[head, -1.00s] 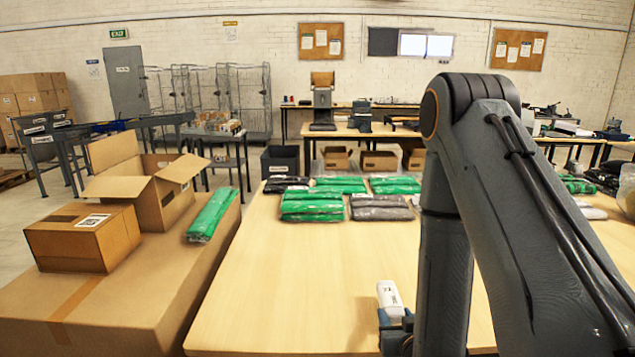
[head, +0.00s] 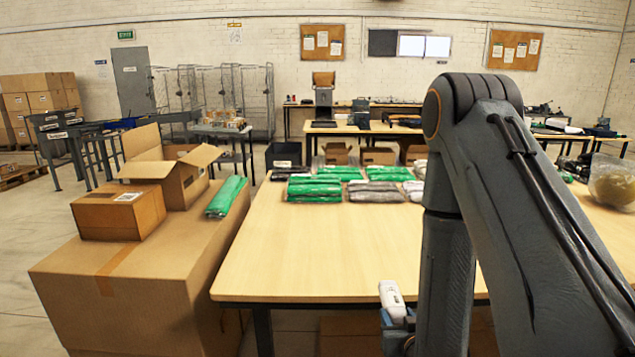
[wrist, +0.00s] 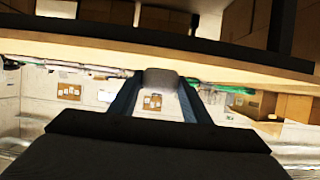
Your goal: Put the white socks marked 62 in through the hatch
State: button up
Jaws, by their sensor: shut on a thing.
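The white socks (head: 391,293) show as a small white bundle with dark marks too small to read. They stand up out of my gripper (head: 396,322), low in the head view, near the front edge of the table. In the wrist view the bundle (wrist: 160,78) sits between the two fingers of my gripper (wrist: 161,92), which is shut on it. My arm hides part of the table behind it. I cannot make out a hatch in either view.
The wooden table (head: 320,250) is bare in front, with green packs (head: 314,189) and grey packs (head: 376,191) at its back. Left stand a large carton (head: 130,290), a closed box (head: 118,212) and an open box (head: 180,180). A clear bag (head: 612,187) lies right.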

jog(key=shift+s+f, duration=0.15)
jog(key=shift+s, duration=0.3)
jog(key=shift+s+d+f, duration=0.1)
jog(key=shift+d+f, duration=0.05)
jog(key=shift+f, duration=0.1)
jog(key=s+f, duration=0.4)
jog(key=f, duration=0.1)
jog(key=shift+s+a+f, duration=0.2)
jog(key=shift+s+f, duration=0.1)
jog(key=shift+f, duration=0.1)
